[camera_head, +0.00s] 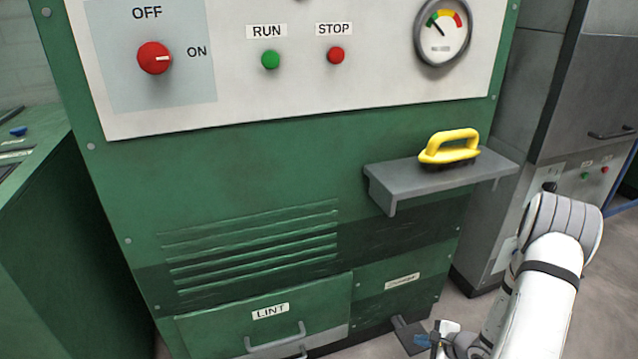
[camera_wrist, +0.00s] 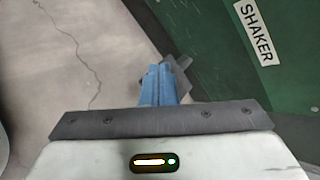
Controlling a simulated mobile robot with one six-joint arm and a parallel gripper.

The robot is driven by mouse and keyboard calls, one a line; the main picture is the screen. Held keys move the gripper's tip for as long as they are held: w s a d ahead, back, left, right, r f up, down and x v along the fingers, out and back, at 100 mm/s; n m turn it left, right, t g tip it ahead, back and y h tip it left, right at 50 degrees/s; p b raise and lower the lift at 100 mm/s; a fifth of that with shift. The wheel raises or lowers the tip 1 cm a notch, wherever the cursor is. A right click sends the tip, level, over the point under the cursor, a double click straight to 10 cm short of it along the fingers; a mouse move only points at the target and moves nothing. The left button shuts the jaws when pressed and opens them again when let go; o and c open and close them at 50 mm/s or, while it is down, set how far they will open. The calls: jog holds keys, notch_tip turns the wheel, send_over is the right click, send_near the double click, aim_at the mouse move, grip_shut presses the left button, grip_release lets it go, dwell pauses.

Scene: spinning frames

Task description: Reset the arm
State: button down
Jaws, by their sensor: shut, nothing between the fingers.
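My arm, white with dark bands, comes in at the lower right of the head view. My gripper (camera_head: 436,340) is low there, in front of the green machine (camera_head: 130,200) and near the dark pedal (camera_head: 408,334) at its foot. In the wrist view my gripper (camera_wrist: 166,72) shows blue fingers that are together with nothing held. The grey pedal (camera_wrist: 181,76) shows just beyond the fingertips, partly hidden by them. I cannot tell whether the fingers touch it.
A yellow-handled brush (camera_head: 450,147) lies on a grey shelf (camera_head: 400,180) that juts out above the arm. A grey cabinet (camera_head: 500,130) stands to the right. Bare floor (camera_wrist: 70,60) lies left of the fingers.

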jog(key=s+a+r+n+g+y+p, duration=0.15)
jog(key=a+r+n+p, duration=0.35)
jog(key=r, duration=0.8)
jog(key=s+a+r+n+g+p, duration=0.2)
jog(key=a+r+p, duration=0.3)
jog(key=r, duration=0.8)
jog(key=s+a+r+n+g+y+p, duration=0.15)
jog(key=a+r+n+p, duration=0.4)
jog(key=r, duration=0.75)
jog(key=s+r+n+h+p, duration=0.2)
jog(key=r+p, duration=0.4)
jog(key=r, duration=0.4)
jog(key=s+d+r+n+h+p, duration=0.1)
jog(key=s+r+n+h+p, duration=0.1)
jog(key=s+r+p, duration=0.4)
jog(key=s+d+r+n+h+p, duration=0.1)
jog(key=s+r+n+h+p, duration=0.2)
jog(key=r, duration=1.1)
jog(key=s+h+p, duration=0.1)
jog(key=s+p, duration=0.2)
jog(key=shift+d+r+h, duration=0.25)
jog(key=shift+r+h, duration=0.05)
jog(key=c, duration=2.1)
grip_release()
jog(key=shift+c, duration=0.2)
